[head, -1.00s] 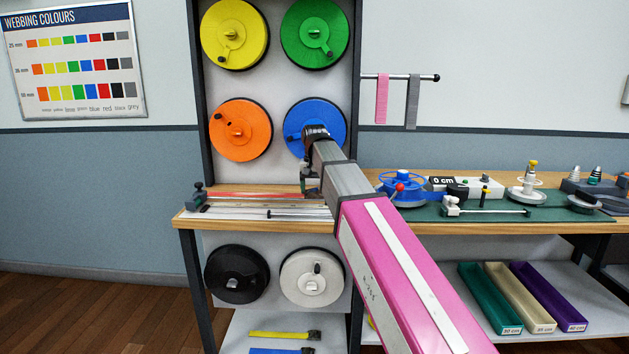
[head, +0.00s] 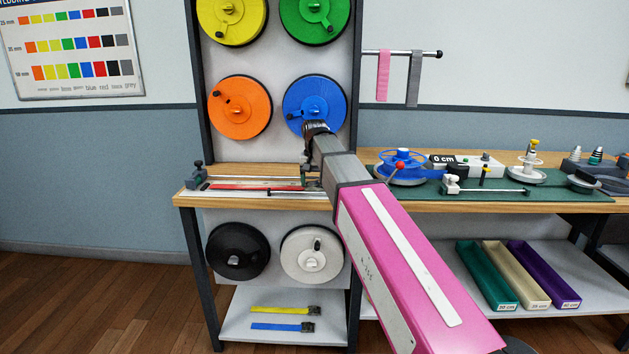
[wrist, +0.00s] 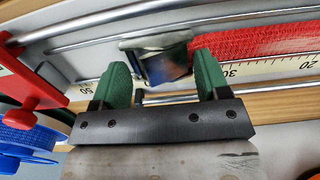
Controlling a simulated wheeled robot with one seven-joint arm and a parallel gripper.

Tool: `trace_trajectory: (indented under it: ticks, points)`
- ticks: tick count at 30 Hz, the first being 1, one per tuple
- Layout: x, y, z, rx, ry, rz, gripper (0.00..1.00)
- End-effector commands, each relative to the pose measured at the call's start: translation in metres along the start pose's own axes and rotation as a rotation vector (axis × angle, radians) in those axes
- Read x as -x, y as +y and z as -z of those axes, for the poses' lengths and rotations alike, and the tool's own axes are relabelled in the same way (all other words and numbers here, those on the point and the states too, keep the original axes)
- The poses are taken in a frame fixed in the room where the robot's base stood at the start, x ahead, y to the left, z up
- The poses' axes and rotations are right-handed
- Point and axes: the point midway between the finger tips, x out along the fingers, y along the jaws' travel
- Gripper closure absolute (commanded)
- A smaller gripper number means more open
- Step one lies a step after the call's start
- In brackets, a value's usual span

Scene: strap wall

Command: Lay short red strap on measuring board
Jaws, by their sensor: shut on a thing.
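The red strap (head: 255,187) lies lengthwise along the measuring board (head: 225,194) on the left part of the bench. In the wrist view the flat red strap (wrist: 270,42) runs off to the right, beside the printed scale. A metal buckle-like end (wrist: 160,60) sits at its near end. My gripper (wrist: 160,66) has its two green fingers shut on this end, one on each side. The strap looks on or just above the board; I cannot tell if it touches. In the head view my arm partly hides the board's right end and the gripper.
Steel rods (wrist: 110,42) run along the board. A dark clamp block (head: 197,176) stands at its left end. A blue reel (head: 401,168) with a red-knobbed lever stands right of my arm. Wall reels hang above, including the blue one (head: 314,104).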

Motion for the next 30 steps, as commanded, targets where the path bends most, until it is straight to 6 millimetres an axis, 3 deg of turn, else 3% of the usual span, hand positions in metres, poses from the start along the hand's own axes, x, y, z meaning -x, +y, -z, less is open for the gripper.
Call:
trace_trajectory:
  ticks: [1, 3, 16, 30]
  points:
    - [0.000, 0.000, 0.000, 0.000, 0.000, 0.000, 0.21]
    - [0.000, 0.000, 0.000, 0.000, 0.000, 0.000, 0.01]
    - [0.009, 0.000, 0.001, 0.000, 0.000, 0.000, 0.01]
    - [0.085, 0.000, 0.001, 0.000, 0.001, 0.000, 0.01]
